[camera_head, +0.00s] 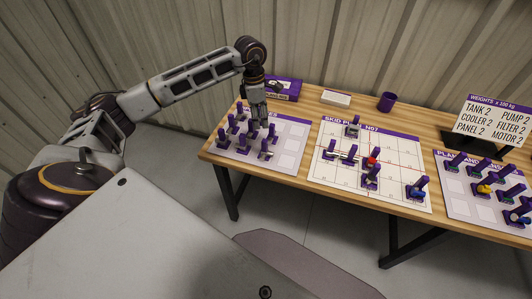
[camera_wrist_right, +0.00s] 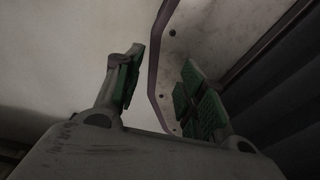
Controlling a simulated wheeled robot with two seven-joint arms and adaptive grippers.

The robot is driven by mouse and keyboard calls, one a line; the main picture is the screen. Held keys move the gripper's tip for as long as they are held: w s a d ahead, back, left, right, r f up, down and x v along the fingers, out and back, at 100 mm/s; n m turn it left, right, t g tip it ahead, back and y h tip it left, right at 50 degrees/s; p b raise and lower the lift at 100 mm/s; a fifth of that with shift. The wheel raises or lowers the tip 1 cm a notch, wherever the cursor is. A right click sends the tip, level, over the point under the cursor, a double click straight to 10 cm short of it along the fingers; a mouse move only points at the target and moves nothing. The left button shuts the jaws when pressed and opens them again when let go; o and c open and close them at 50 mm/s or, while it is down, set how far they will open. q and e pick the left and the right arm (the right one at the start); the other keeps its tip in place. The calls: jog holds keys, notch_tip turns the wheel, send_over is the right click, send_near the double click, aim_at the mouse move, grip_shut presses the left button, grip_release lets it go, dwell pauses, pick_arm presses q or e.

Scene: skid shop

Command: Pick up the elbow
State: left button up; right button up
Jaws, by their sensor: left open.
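My left gripper (camera_head: 258,116) reaches down over the left board (camera_head: 289,147), among a cluster of small purple posts on dark bases. Its fingertips are small here and partly merge with the posts. I cannot tell which piece is the elbow; several similar purple pieces (camera_head: 224,137) stand in this cluster, and some are partly hidden behind each other or the gripper. My right gripper (camera_wrist_right: 162,88) shows in the right wrist view with its green-padded fingers apart and nothing between them.
The middle board (camera_head: 327,178) holds several purple pieces, one with a red part. The right board (camera_head: 471,203) holds more. A purple box (camera_head: 285,90), white block (camera_head: 336,98), purple cup (camera_head: 387,102) and weights sign (camera_head: 495,122) stand along the back.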

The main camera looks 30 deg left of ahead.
aim_at(266, 141)
pick_arm(q)
jog(key=f+m, duration=0.1)
jog(key=f, duration=0.1)
jog(key=f+m, duration=0.1)
jog(key=f, duration=0.2)
jog(key=d+f+m+p, duration=0.1)
jog(key=f+m, duration=0.1)
jog(key=f, duration=0.1)
jog(key=shift+w+f, duration=0.2)
jog(key=shift+f, duration=0.1)
pick_arm(e)
jog(key=shift+s+d+r, duration=0.1)
jog(key=shift+d+r, duration=0.1)
jog(key=shift+r, duration=0.3)
dwell(0.3)
jog(key=shift+a, duration=0.3)
pick_arm(q)
jog(key=shift+w+d+f, duration=0.1)
jog(key=shift+w+f, duration=0.05)
jog(key=shift+f, duration=0.4)
jog(key=f, duration=0.1)
jog(key=f+p, duration=0.1)
jog(key=shift+w+d+f, duration=0.1)
jog(key=shift+w+f, duration=0.15)
jog(key=shift+f, duration=0.8)
pick_arm(e)
jog(key=shift+d+r, duration=0.25)
jog(key=shift+r, duration=0.45)
